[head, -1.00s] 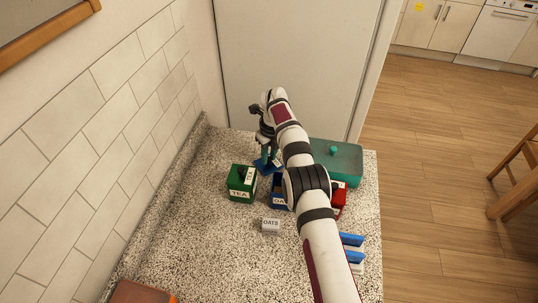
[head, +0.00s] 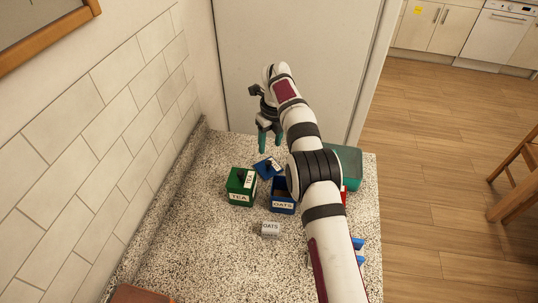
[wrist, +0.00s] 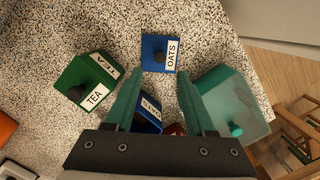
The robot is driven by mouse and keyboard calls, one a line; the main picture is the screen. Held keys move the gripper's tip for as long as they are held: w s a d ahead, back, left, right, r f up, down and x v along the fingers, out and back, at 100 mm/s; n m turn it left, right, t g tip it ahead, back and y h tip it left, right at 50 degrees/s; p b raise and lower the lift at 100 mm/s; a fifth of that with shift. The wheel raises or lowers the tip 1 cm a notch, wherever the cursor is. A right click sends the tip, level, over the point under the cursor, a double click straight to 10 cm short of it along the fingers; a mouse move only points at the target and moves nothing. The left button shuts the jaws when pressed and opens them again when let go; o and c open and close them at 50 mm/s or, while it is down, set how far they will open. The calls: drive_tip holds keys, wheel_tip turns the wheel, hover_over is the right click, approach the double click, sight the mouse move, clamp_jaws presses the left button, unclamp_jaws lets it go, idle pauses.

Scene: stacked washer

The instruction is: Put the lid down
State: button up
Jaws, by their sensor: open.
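The blue lid (head: 267,168) with a dark knob and an OATS label lies on the counter behind the blue OATS box (head: 283,196). In the wrist view the lid (wrist: 155,53) is beyond my fingertips, with nothing gripping it. The blue box (wrist: 148,116) shows partly between my fingers, its near part hidden by the gripper. My gripper (head: 270,146) is open and empty, raised above the lid and apart from it.
A green TEA box (head: 240,190) stands left of the blue box. A teal container (head: 350,160), a red item and blue items are partly behind my arm at right. The counter's left side is clear.

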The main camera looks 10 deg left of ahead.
drive_tip(key=s+d+r+n, duration=0.2)
drive_tip(key=s+d+r, duration=0.1)
drive_tip(key=r, duration=0.3)
drive_tip(key=s+d+r+n, duration=0.2)
drive_tip(key=d+r+n, duration=0.15)
drive_tip(key=r, duration=0.25)
drive_tip(key=s+d+r+n, duration=0.3)
drive_tip(key=s+d, duration=0.1)
drive_tip(key=s, duration=0.3)
drive_tip(key=s+d+r+n, duration=0.3)
drive_tip(key=s+d, duration=0.1)
drive_tip(key=s, duration=0.3)
drive_tip(key=s+d+f+n, duration=0.1)
drive_tip(key=s+f+n, duration=0.1)
drive_tip(key=s, duration=0.5)
drive_tip(key=s+d+f+n, duration=0.2)
drive_tip(key=s+n, duration=0.2)
drive_tip(key=s, duration=0.4)
drive_tip(key=s+d+f+n+g, duration=0.1)
drive_tip(key=s+n, duration=0.3)
drive_tip(key=s, duration=0.4)
drive_tip(key=shift+s+d+f+y, duration=0.2)
drive_tip(key=shift+f+y, duration=0.2)
drive_tip(key=shift+f, duration=0.4)
